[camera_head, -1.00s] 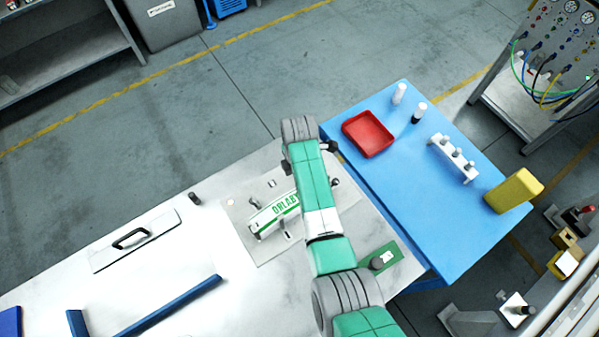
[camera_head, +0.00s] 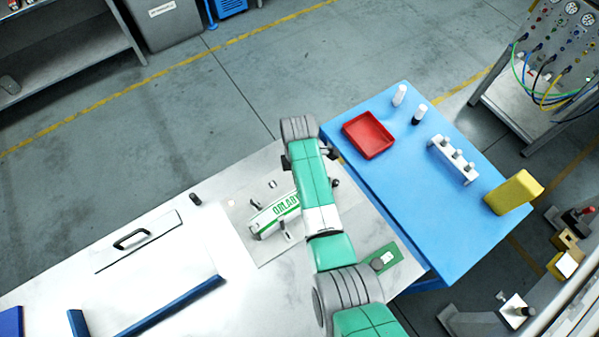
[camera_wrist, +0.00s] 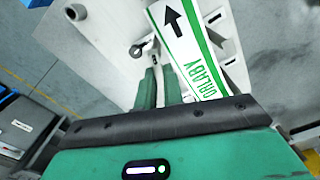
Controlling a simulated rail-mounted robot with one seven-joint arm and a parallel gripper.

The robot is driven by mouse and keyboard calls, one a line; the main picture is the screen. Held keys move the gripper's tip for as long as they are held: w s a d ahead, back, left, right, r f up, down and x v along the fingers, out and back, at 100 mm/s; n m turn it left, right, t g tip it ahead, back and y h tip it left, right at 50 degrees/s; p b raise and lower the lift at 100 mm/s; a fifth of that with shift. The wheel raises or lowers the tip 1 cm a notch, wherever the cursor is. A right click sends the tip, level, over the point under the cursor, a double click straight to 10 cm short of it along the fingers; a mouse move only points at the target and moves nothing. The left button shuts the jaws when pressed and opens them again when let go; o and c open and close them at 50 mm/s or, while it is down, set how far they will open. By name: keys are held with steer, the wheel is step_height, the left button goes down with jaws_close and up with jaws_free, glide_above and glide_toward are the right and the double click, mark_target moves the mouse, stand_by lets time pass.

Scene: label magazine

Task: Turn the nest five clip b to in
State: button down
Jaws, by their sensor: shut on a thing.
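A white label stack (camera_head: 273,216) with green edging and green letters lies on a grey plate (camera_head: 240,211) on the bench. In the wrist view the label stack (camera_wrist: 190,48) also shows a black arrow. A small upright grey clip (camera_head: 285,231) stands at its near side, and a dark-knobbed post (camera_head: 255,203) at its far left end. My gripper (camera_wrist: 160,74) has its two green fingers close together, beside the label stack, shut on a small part mostly hidden between them. A metal lever with a round end (camera_wrist: 138,49) shows just beyond the fingers. Which clip is b I cannot tell.
A blue table (camera_head: 430,235) stands right of the bench, with a red tray (camera_head: 368,135), two small bottles, a white rack (camera_head: 454,160) and a yellow block (camera_head: 513,192). A handled flat panel (camera_head: 138,240) and blue bars (camera_head: 170,307) lie on the bench's left.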

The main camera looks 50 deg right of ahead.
steer(key=shift+w+d+m, duration=0.15)
steer(key=shift+d+m, duration=0.25)
steer(key=shift+m, duration=2.05)
steer(key=shift+w+d+m, duration=0.1)
steer(key=shift+d+m, duration=0.25)
steer(key=shift+m, duration=2.05)
steer(key=shift+w+d+m, duration=0.15)
steer(key=shift+d+m, duration=0.25)
steer(key=shift+m, duration=2.05)
steer(key=c, duration=1.5)
jaws_free()
steer(key=shift+r, duration=0.1)
step_height(320, 180, up, 8)
steer(key=shift+f, duration=0.15)
